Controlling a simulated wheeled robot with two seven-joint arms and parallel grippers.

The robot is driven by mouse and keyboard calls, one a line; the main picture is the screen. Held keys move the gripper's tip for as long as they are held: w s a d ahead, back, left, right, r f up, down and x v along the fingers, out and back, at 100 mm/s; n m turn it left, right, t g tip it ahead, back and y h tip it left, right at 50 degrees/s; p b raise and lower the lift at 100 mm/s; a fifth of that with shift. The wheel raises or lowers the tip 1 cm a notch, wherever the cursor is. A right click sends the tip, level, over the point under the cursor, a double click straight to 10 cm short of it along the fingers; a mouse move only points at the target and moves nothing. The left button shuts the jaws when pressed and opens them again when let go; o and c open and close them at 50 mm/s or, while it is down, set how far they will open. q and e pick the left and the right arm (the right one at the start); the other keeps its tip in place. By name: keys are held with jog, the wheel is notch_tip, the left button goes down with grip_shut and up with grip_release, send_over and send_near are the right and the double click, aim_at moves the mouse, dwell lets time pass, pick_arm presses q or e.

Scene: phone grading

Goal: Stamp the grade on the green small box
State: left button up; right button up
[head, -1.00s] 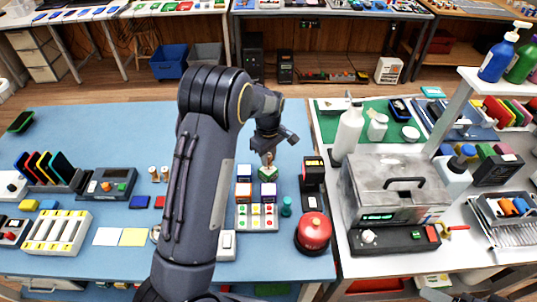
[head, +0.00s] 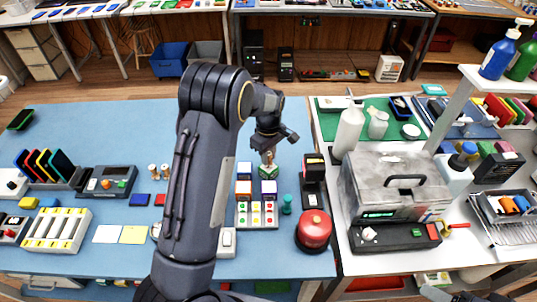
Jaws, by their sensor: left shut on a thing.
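My left gripper (head: 269,150) reaches down over the middle of the blue table and is shut on a small brass-coloured stamp (head: 268,158). The green small box (head: 268,172) stands directly under the stamp, behind the white tray of coloured buttons. The stamp's lower end is at the box's top face; I cannot tell whether it touches. Two similar brass-coloured stamps (head: 159,171) stand at the left, beyond my arm.
A blue-and-white box (head: 244,170) and an orange-and-white box (head: 243,188) stand left of the green one. The button tray (head: 257,214), a teal piece (head: 287,204), a black device (head: 313,180) and a red round canister (head: 314,232) are close by.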

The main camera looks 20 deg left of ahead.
pick_arm(q)
jog(key=shift+f, duration=0.45)
dwell(1.1)
jog(key=shift+r, duration=0.1)
jog(key=shift+r+p, duration=2.3)
jog(key=shift+r, duration=1.2)
jog(key=shift+f, duration=0.1)
